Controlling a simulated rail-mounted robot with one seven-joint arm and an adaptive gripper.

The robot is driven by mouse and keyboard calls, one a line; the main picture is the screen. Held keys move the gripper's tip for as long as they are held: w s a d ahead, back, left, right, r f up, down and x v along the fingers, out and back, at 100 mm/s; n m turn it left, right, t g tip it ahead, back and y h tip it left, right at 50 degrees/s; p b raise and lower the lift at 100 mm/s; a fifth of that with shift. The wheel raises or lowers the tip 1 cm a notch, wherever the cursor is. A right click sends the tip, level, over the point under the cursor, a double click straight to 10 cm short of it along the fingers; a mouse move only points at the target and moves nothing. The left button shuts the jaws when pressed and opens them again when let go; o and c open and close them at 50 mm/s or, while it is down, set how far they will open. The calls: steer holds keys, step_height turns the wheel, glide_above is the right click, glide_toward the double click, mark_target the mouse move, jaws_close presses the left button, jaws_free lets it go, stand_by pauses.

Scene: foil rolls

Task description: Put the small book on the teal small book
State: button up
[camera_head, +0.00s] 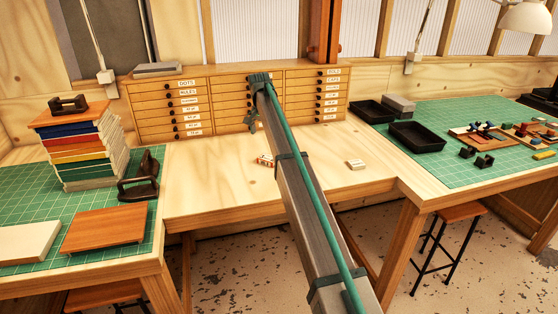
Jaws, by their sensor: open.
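A stack of books (88,152) in several colours, with a teal one (92,181) low in it, stands on the left bench under a wooden board. Two small blocks lie on the middle bench: a red and white one (265,160) left of my arm and a pale one (356,164) right of it. I cannot tell which thing is the small book, or whether either block is a book. My gripper (250,125) hangs at the far end of my arm, in front of the drawer cabinet. It is small in view, open, with nothing visible in it.
The drawer cabinet (227,104) stands behind the middle bench. On the left mat are a dark iron tool (140,180), a wooden board (105,228) and a pale slab (27,243). Black trays (417,137) stand at right. Most of the middle bench (210,185) is clear.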

mark_target(268, 158)
steer(key=shift+w+d+f+p, duration=0.15)
steer(key=shift+f+p, duration=0.45)
steer(key=shift+f, duration=1.2)
steer(key=shift+w+d+f+p, duration=0.15)
steer(key=shift+f+p, duration=0.4)
steer(key=shift+f, duration=1.25)
steer(key=shift+w+d+f+p, duration=0.15)
steer(key=shift+f+p, duration=0.45)
steer(key=shift+f, duration=1.2)
steer(key=c, duration=1.1)
steer(key=shift+c, duration=0.2)
steer(key=shift+r, duration=0.15)
